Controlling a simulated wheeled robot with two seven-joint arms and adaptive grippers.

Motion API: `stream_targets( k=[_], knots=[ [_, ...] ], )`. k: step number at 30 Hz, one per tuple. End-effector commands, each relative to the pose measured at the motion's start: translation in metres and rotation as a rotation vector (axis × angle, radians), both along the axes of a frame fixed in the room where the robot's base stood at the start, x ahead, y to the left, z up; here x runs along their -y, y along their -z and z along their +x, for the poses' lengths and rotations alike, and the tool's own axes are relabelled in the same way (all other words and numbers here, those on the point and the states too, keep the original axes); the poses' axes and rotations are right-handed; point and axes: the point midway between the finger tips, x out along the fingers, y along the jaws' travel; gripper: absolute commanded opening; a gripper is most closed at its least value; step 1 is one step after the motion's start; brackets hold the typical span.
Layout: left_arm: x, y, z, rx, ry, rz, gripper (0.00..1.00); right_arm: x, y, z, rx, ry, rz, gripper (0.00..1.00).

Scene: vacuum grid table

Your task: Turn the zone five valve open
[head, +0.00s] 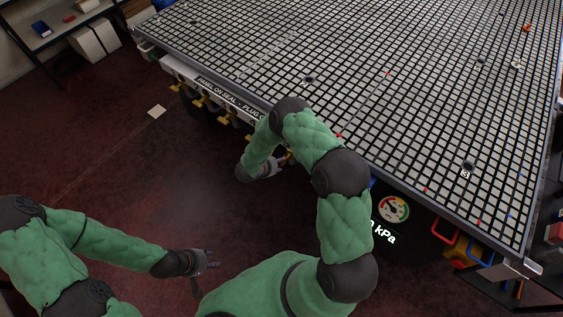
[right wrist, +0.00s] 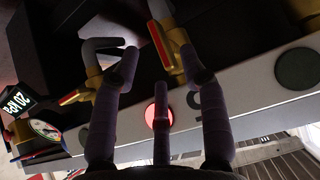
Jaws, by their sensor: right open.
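A brass valve (right wrist: 188,62) with a red lever (right wrist: 159,45) sits under the table edge in the right wrist view. A partly hidden digit, seemingly a five (right wrist: 194,97), is on the pale rail beside it. My right gripper (right wrist: 160,78) is open, with its fingers around the area by this valve; one finger overlaps the brass body, and I cannot tell if it touches. In the head view my right gripper (head: 275,166) is at the table's front edge, partly hidden by my arm. My left gripper (head: 207,262) hangs open and empty above the floor.
A second brass valve (right wrist: 91,82) is left of the first. A red lit button (right wrist: 158,117) and a dark round button (right wrist: 297,69) are on the rail. Several brass valves (head: 203,103) line the grid table (head: 400,70). A gauge (head: 394,208) hangs below its edge.

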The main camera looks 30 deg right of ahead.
Motion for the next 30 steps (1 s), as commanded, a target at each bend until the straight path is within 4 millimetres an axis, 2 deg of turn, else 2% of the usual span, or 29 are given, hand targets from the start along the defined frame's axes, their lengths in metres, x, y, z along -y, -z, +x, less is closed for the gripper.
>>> stream_targets(
  k=[6,12,30],
  knots=[
    [0.000,0.000,0.000,0.000,0.000,0.000,0.40,-0.029,-0.031,-0.010,0.002,-0.003,-0.001,0.44],
    [0.000,0.000,0.000,0.000,0.000,0.000,0.40,-0.044,-0.048,-0.017,0.002,-0.001,0.000,0.44],
    [0.000,0.000,0.000,0.000,0.000,0.000,0.40,-0.049,-0.053,-0.020,0.000,0.000,0.000,0.44]
  ],
)
